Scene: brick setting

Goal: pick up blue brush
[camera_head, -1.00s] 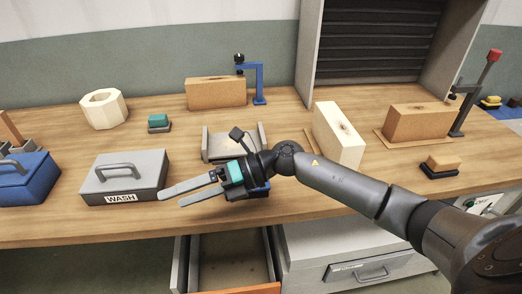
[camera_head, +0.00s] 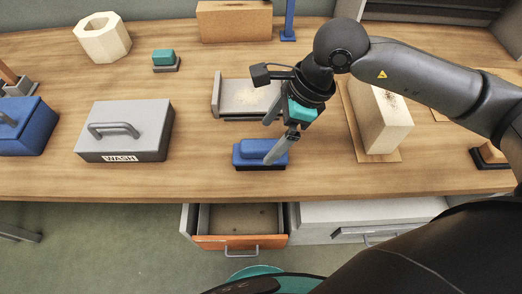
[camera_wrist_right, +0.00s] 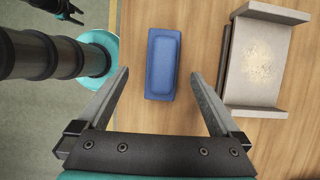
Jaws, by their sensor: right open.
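The blue brush (camera_head: 248,152) lies on the wooden bench near its front edge, blue block up with dark bristles beneath. It also shows whole in the right wrist view (camera_wrist_right: 162,62). My right gripper (camera_head: 270,140) is open and points down above the brush. In the right wrist view its two fingers (camera_wrist_right: 160,74) are spread, one toward each side of the brush, with nothing between them held. Part of what looks like my left gripper (camera_wrist_right: 72,12) shows at the top left of the right wrist view, too small to judge its jaws.
A grey tray (camera_head: 228,108) stands just behind the brush. A grey WASH box (camera_head: 150,118) is to its left and a pale block (camera_head: 383,125) to its right. An open drawer (camera_head: 222,242) sticks out below the bench edge. A teal-topped brush (camera_head: 164,58) lies farther back.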

